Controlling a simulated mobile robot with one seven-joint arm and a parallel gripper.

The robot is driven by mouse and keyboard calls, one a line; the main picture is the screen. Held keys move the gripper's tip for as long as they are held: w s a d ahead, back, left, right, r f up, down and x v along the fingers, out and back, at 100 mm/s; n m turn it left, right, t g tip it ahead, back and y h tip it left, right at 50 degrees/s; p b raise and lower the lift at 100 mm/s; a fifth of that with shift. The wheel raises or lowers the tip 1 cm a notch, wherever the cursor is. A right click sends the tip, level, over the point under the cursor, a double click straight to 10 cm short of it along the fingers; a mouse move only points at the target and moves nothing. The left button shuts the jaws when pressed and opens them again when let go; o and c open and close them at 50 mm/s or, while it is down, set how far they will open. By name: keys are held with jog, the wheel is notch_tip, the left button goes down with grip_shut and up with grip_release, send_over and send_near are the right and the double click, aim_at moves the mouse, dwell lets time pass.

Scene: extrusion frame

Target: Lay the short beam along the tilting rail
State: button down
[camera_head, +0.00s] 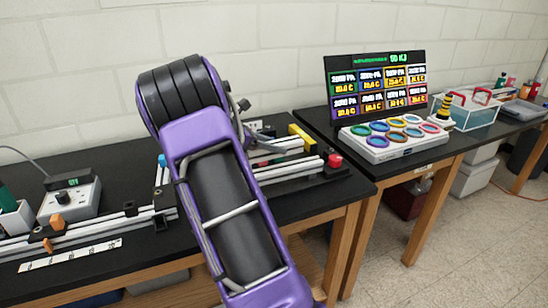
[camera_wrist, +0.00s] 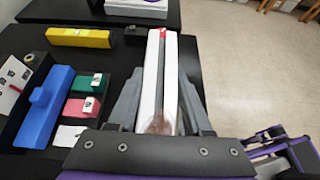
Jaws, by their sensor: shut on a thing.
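In the wrist view, my gripper (camera_wrist: 160,78) has its grey fingers on either side of long pale bars. The jaws are shut on a bar that I take for the short beam (camera_wrist: 150,82).
A yellow block (camera_wrist: 80,38), blue block (camera_wrist: 45,103), green block (camera_wrist: 88,82) and red block (camera_wrist: 83,107) lie left of the bars. A red knob (camera_head: 334,160) stands near the bench's right end. A display (camera_head: 376,82) stands on the second bench.

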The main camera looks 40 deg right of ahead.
aim_at(274, 156)
jog(key=shift+f, duration=1.7)
jog(key=shift+f, duration=0.25)
jog(key=shift+f, duration=0.25)
jog(key=shift+c, duration=1.6)
grip_release()
jog(key=shift+r, duration=0.3)
jog(key=v, duration=1.2)
jog(key=shift+r, duration=0.15)
